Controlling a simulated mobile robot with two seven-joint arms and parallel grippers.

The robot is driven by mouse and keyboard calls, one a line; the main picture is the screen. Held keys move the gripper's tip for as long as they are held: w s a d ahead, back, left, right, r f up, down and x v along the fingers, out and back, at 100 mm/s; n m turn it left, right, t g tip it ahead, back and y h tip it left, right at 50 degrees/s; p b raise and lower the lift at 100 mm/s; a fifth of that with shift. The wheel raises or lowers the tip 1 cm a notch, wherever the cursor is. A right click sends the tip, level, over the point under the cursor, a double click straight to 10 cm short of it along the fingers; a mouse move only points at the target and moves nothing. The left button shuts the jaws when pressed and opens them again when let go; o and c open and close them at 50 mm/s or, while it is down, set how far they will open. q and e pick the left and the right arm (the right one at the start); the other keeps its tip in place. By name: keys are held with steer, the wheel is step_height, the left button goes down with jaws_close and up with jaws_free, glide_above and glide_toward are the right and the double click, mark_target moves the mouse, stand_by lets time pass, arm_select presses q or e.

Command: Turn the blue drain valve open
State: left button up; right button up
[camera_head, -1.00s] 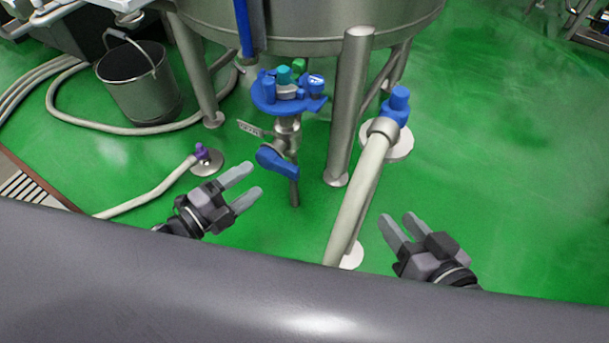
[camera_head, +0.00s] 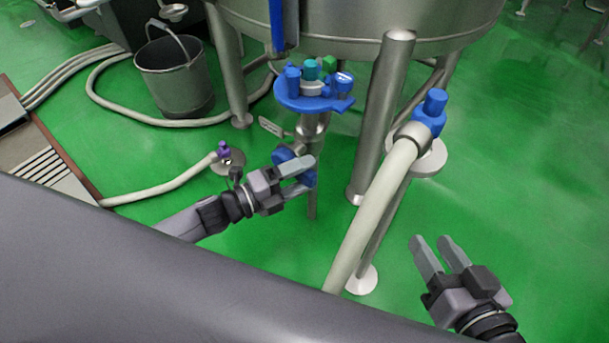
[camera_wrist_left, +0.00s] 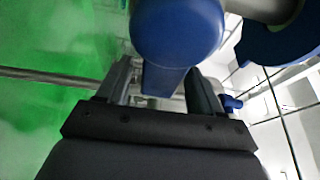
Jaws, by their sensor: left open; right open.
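The blue drain valve (camera_head: 284,155) sits on the steel outlet pipe under the tank, below a blue round tray. My left gripper (camera_head: 305,173) is open at the valve handle and hides part of it in the head view. In the left wrist view the blue valve handle (camera_wrist_left: 178,35) is large, and its lower part lies between the open fingers of my left gripper (camera_wrist_left: 163,85). I cannot tell whether the fingers touch it. My right gripper (camera_head: 436,254) is open and empty above the green floor, right of the white hose.
The blue tray (camera_head: 303,103) with small fittings is just above the valve. A steel tank leg (camera_head: 382,115) and a thick white hose (camera_head: 372,210) with a blue fitting stand to the right. A bucket (camera_head: 177,85) and a purple-capped hose (camera_head: 160,190) are on the left.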

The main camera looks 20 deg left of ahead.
arm_select(q)
steer(key=shift+w+d, duration=0.3)
jaws_close()
